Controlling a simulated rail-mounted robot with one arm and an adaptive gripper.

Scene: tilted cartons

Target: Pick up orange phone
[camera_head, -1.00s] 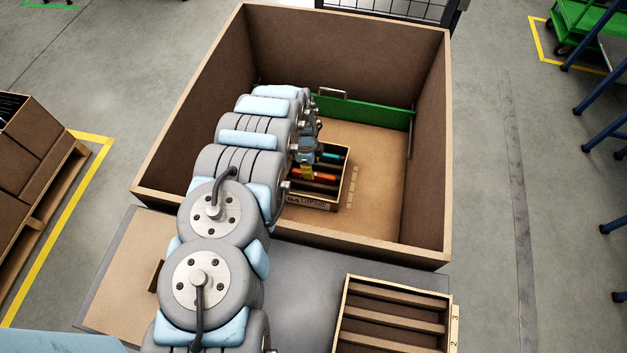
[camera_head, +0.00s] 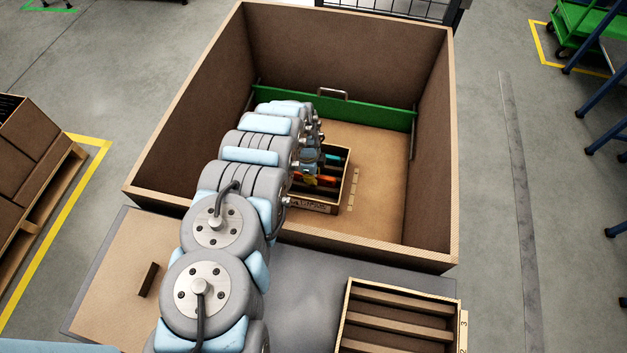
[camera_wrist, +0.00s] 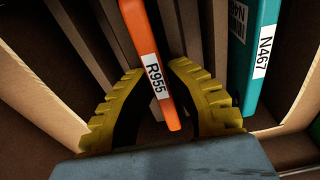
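The orange phone (camera_wrist: 162,82), labelled R955, stands on edge in a slot of the small slotted carton (camera_wrist: 52,92). In the wrist view its near end lies between the two yellow fingers of my gripper (camera_wrist: 158,68). The fingers curve in on both sides of it, with a small gap seen at the right finger. No firm grip shows. In the head view my arm covers part of the carton (camera_head: 326,209), and a bit of the orange phone (camera_head: 326,181) shows beside my gripper (camera_head: 309,179).
A teal phone (camera_wrist: 262,58), labelled N467, stands in a slot to the right. The slotted carton is inside a large brown box (camera_head: 450,130) with high walls and a green panel (camera_head: 375,112) at its back. Another slotted carton (camera_head: 346,310) stands in front.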

